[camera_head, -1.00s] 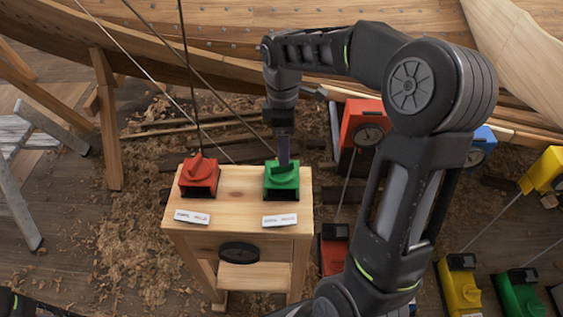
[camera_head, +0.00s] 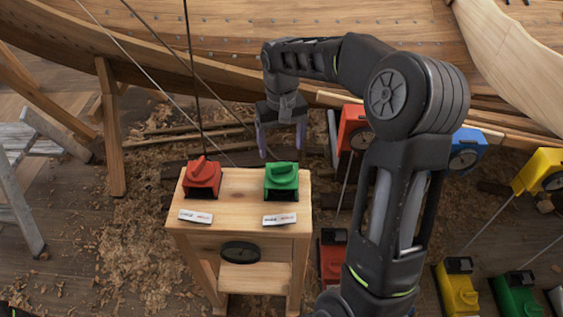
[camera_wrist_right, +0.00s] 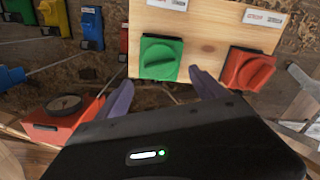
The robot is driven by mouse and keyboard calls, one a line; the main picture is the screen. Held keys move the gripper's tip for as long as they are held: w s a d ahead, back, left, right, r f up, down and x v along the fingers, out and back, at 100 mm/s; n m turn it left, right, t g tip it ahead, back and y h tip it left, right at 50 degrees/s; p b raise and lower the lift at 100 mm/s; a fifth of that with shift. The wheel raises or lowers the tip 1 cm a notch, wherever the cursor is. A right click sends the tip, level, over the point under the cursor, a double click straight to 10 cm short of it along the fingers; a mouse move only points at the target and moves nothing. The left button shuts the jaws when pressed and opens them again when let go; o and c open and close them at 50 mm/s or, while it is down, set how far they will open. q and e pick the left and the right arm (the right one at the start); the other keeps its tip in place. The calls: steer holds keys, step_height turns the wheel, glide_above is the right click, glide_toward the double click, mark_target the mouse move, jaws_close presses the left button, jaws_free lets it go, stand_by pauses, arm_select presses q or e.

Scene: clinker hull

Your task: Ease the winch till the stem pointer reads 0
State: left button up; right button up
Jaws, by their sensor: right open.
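On the wooden stand (camera_head: 240,218) sit a red winch control with a knob (camera_head: 202,178) at left and a green one (camera_head: 281,181) at right. Each has a small label plate in front. My right gripper (camera_head: 282,150) is open and empty, just behind and above the green knob, apart from it. In the right wrist view its purple fingers (camera_wrist_right: 160,92) are spread below the green knob (camera_wrist_right: 161,57), with the red knob (camera_wrist_right: 247,69) to the right. A red box with a round dial (camera_head: 354,127) stands behind, partly hidden by my arm; its reading is too small to tell. My left gripper does not show.
The planked hull (camera_head: 250,60) runs across the back, with ropes rising past the stand. A blue box (camera_head: 467,148) and several yellow, green and red units stand at right. A step ladder (camera_head: 32,165) is at left. Shavings cover the floor.

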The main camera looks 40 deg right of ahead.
mark_target(282, 165)
step_height(282, 165, down, 7)
steer(key=shift+f+p, duration=0.15)
steer(key=shift+p, duration=0.45)
steer(key=shift+c, duration=0.6)
steer(key=c, duration=1.2)
steer(key=shift+c, duration=0.2)
steer(key=shift+n, duration=0.4)
steer(key=n+b, duration=0.1)
steer(key=n, duration=0.9)
